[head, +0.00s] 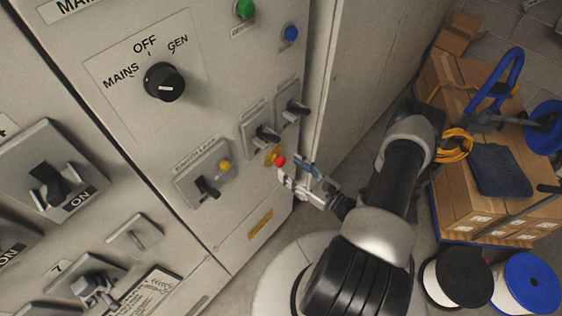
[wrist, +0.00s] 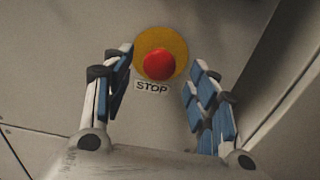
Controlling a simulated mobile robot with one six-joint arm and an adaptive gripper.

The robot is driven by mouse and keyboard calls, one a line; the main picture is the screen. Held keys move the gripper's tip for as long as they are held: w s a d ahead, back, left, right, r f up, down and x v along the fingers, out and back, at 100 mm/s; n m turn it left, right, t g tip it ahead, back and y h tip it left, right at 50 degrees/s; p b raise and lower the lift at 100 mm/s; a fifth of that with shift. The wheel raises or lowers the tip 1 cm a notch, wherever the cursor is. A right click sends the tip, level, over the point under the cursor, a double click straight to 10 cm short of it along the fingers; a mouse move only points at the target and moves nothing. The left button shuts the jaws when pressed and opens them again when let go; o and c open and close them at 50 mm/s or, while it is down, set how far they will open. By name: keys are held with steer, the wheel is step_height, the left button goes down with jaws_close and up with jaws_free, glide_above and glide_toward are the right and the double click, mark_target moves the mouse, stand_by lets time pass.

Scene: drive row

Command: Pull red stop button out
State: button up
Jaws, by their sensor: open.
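The red stop button (wrist: 158,64) sits on a round yellow backing (wrist: 172,39) on the grey cabinet front. A STOP label (wrist: 152,87) is just below it in the wrist view. In the head view the red button (head: 280,161) shows at the lower right of the panel, close to my fingertips. My gripper (wrist: 158,75) is open, its blue-padded fingers on the left and right of the button with gaps on both sides. In the head view my gripper (head: 296,172) reaches in from the right. I cannot tell how deep the fingers are relative to the button.
Black rotary handles (head: 266,135) stick out just above the button. The cabinet edge and a pale side wall (head: 365,70) lie to the right. Boxes on a trolley (head: 460,190) and cable spools (head: 456,278) stand further right.

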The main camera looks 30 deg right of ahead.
mark_target(284, 163)
steer(key=shift+b+x, duration=0.3)
steer(key=shift+x, duration=2.35)
steer(key=shift+c, duration=0.3)
jaws_close()
